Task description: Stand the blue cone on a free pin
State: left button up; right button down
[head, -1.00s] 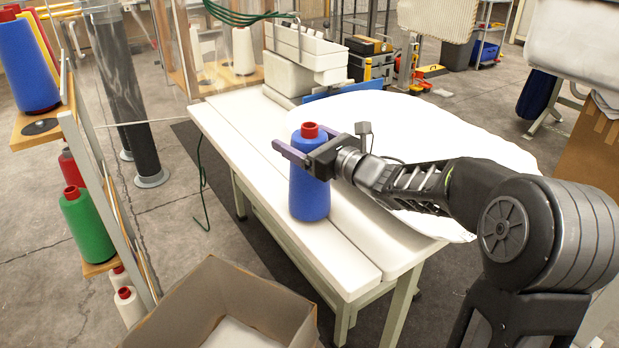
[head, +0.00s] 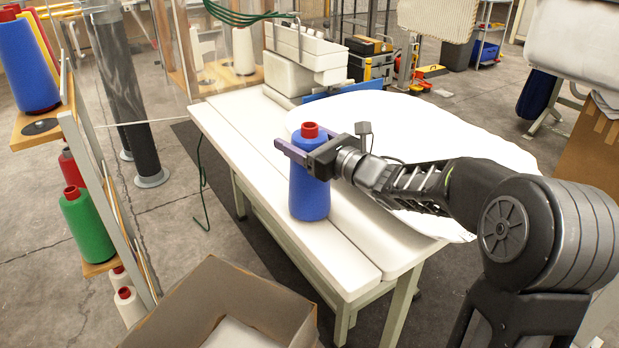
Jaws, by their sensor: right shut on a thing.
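The blue cone (head: 309,195) with a red top stands upright at the white table, in the middle of the head view. My right gripper (head: 293,152) is shut on it just below the red tip, with its arm coming in from the right. I cannot tell whether the cone's base touches the table. A rack of cones stands at the left. Its upper wooden shelf (head: 30,138) holds another blue cone (head: 27,66), and a green cone (head: 87,227) sits lower down. No free pin can be made out clearly. My left gripper is not in view.
The white table (head: 236,135) has bare room left of the cone. White fabric (head: 450,135) covers its right side, and a white sewing machine (head: 305,55) stands at the back. An open cardboard box (head: 195,290) stands in front. A dark post (head: 128,110) stands near the rack.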

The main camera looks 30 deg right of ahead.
jog(key=shift+r, duration=0.15)
notch_tip(320, 180, up, 10)
jog(key=shift+f+p, duration=0.1)
jog(key=shift+p, duration=0.25)
dwell(0.8)
